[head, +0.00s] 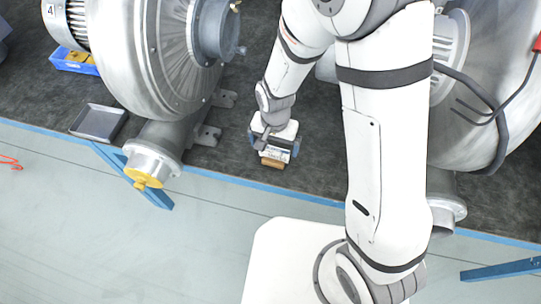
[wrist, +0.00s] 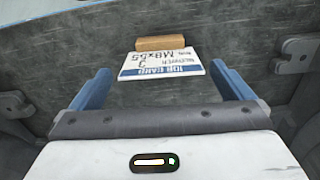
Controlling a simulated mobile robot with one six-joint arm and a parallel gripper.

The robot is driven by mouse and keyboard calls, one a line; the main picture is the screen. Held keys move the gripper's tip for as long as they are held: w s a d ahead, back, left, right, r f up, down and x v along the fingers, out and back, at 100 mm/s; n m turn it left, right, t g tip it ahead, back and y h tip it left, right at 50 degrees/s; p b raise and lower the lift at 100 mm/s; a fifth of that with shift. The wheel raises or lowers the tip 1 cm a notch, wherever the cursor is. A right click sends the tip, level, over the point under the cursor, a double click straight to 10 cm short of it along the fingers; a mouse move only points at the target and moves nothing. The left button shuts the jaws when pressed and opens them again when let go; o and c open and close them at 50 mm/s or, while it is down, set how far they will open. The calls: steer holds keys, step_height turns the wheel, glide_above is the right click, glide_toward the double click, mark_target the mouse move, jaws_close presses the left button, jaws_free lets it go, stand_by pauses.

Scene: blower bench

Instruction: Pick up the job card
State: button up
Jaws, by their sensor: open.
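The job card (wrist: 160,62) is a white card with a blue band and printed text, upside down in the wrist view. It is at a wooden block (wrist: 165,43) on the dark bench top; whether it is slotted in or leaning I cannot tell. My gripper (head: 274,146) is open, with its two blue fingers on either side of the card in the wrist view and apart from it. In the head view the card (head: 277,153) shows small below my gripper, with the block (head: 272,163) just in front.
A large metal blower (head: 165,55) with a yellow-capped pipe (head: 143,179) stands to the left, another blower (head: 475,90) to the right. A grey tray (head: 99,122) and a blue bin (head: 73,61) lie at the far left. The bench's blue front edge (head: 240,180) runs close by.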

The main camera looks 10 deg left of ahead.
mark_target(274, 158)
steer(key=shift+w+f+p, duration=0.15)
steer(key=shift+f+p, duration=0.2)
steer(key=shift+f, duration=1.65)
steer(key=shift+c, duration=0.3)
steer(key=c, duration=0.8)
